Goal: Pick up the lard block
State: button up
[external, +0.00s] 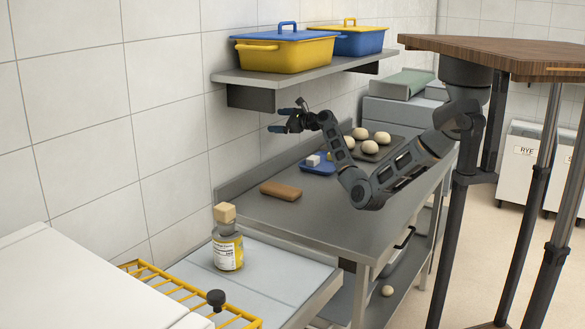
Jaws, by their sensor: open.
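A small white block (313,160), which looks like the lard block, sits on a blue tray (318,169) on the steel worktable. A small yellowish piece (330,156) is beside it on the tray, partly hidden by my arm. My gripper (276,120) is open and empty, with its fingers pointing left toward the tiled wall. It is raised well above the worktable, up and left of the white block in the picture, and apart from it.
A brown loaf-shaped block (281,191) lies on the worktable (330,215). A dark tray (394,146) with several dough balls stands behind. A shelf (291,77) holding yellow (285,53) and blue (350,43) bins overhangs the back. A labelled jar (228,251) with a beige cap stands in front.

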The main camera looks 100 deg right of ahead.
jog(key=s+d+r+m+h, duration=0.1)
jog(key=s+d+r+m, duration=0.15)
jog(key=s+d, duration=0.2)
jog(key=m+g+y, duration=0.2)
jog(key=m+g, duration=0.1)
jog(key=m, duration=0.1)
send_near(315, 158)
jog(key=b+x, duration=0.1)
jog(key=x, duration=0.2)
jog(key=shift+d+f, duration=0.2)
jog(key=shift+w+d+f, duration=0.1)
jog(key=shift+d+f, duration=0.1)
jog(key=shift+x, duration=3.45)
jog(key=shift+r, duration=0.15)
jog(key=c, duration=1.1)
jog(key=shift+r, duration=0.15)
